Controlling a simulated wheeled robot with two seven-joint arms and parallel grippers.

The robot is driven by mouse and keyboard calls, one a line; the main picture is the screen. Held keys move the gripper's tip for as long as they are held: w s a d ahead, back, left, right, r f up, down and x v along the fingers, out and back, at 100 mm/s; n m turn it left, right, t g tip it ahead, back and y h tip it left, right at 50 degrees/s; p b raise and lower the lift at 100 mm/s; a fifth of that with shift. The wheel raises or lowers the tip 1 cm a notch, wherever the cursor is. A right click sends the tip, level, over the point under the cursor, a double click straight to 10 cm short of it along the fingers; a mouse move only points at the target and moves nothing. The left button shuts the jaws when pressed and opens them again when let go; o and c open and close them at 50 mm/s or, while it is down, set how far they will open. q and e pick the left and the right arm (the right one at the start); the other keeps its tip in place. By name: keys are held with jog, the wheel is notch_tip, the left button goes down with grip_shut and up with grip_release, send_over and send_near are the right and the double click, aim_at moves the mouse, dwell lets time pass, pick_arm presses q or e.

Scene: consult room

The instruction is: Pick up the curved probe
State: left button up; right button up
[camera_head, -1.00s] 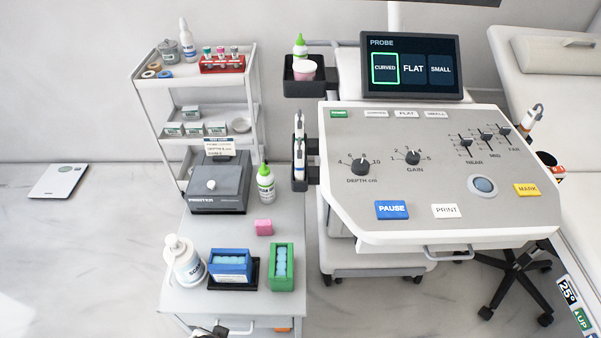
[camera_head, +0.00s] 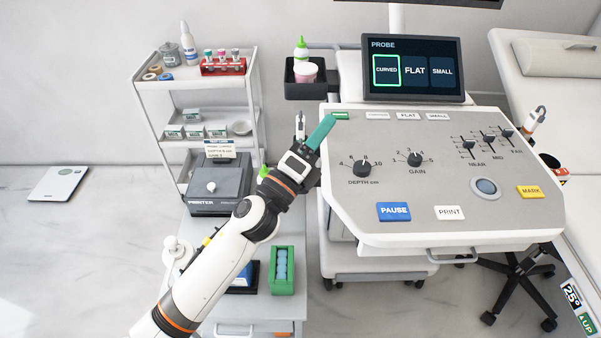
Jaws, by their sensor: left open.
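My left gripper (camera_head: 320,132) reaches up from the bottom left to the console's left edge. Its teal fingers point up and right; they are open, with nothing seen between them. A pale probe (camera_head: 300,121) stands upright in the holder on that edge, just left of the fingers; whether they touch cannot be told. The lower probe in that holder is hidden by the gripper. Another probe (camera_head: 536,115) hangs at the console's right side. Which is the curved one cannot be told by shape. The screen (camera_head: 414,98) outlines CURVED in green. My right gripper is out of view.
The console panel (camera_head: 420,215) with knobs, sliders and buttons lies right of the gripper. Behind is a black tray (camera_head: 307,91) with a bottle and cup. Left are a white shelf cart (camera_head: 254,80), a printer (camera_head: 217,186) and a green box (camera_head: 283,288); my arm crosses before them.

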pick_arm(q)
jog(key=s+d+r+m+g+h, duration=0.3)
jog(key=d+m+g+h, duration=0.15)
jog(key=m+g, duration=0.4)
jog(key=s+d+r+m+g+h, duration=0.25)
jog(key=d+m+g, duration=0.3)
jog(key=m, duration=0.65)
jog(key=m+t+y, duration=0.1)
jog(key=m+y, duration=2)
send_near(300, 140)
jog(key=a, duration=0.1)
jog(key=x, duration=0.3)
jog(key=p+x, duration=0.1)
jog(key=x, duration=0.3)
jog(key=d+p+x, duration=0.1)
jog(key=x, duration=0.3)
jog(key=shift+d+f, duration=0.1)
jog(key=shift+f, duration=0.15)
jog(key=shift+w+f, duration=0.25)
jog(key=shift+f, duration=0.2)
